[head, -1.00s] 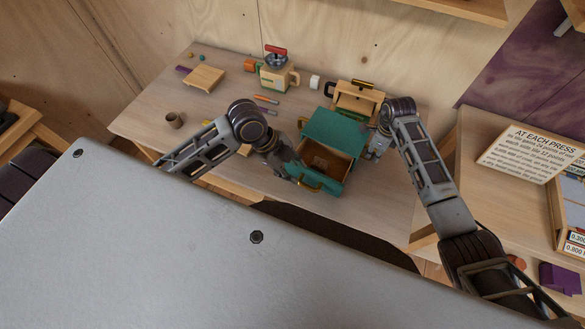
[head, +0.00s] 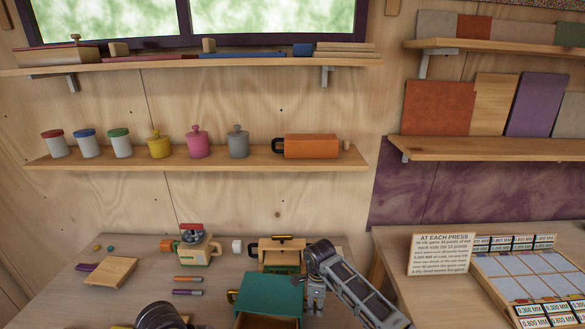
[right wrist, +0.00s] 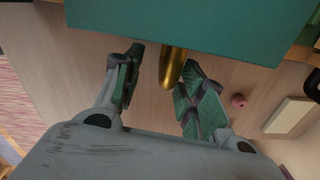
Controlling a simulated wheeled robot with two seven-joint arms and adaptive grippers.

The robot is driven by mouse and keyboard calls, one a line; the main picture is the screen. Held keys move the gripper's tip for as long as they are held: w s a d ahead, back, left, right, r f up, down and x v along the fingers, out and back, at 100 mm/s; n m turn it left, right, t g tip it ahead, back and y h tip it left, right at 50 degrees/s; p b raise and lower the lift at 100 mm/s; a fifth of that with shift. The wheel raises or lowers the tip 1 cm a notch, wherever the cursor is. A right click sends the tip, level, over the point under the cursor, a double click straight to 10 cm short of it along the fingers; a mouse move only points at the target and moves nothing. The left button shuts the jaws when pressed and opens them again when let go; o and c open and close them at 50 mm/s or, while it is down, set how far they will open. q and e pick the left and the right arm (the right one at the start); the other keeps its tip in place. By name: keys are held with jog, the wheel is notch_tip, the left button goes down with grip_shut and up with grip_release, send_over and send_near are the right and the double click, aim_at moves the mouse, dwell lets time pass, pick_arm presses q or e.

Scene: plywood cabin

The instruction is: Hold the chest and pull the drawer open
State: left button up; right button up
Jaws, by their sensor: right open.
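The teal chest (head: 270,293) stands on the table at the bottom of the head view. Its drawer (head: 256,321) is pulled out at the front, with its inside partly cut off by the frame edge. My right gripper (head: 316,293) is at the chest's right side. In the right wrist view a teal face of the chest (right wrist: 190,25) fills the top. A brass part (right wrist: 172,68) juts from under it between the open fingers of my right gripper (right wrist: 162,82), with no clear grip on it. Part of my left arm shows at the bottom edge; its gripper is out of frame.
A wooden box with a dark handle (head: 283,250) stands behind the chest. A sign (head: 441,254) and a tray (head: 530,278) are on the right table.

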notch_tip(320, 180, up, 11)
jog(key=shift+f, duration=0.15)
dwell(0.4)
dwell(0.4)
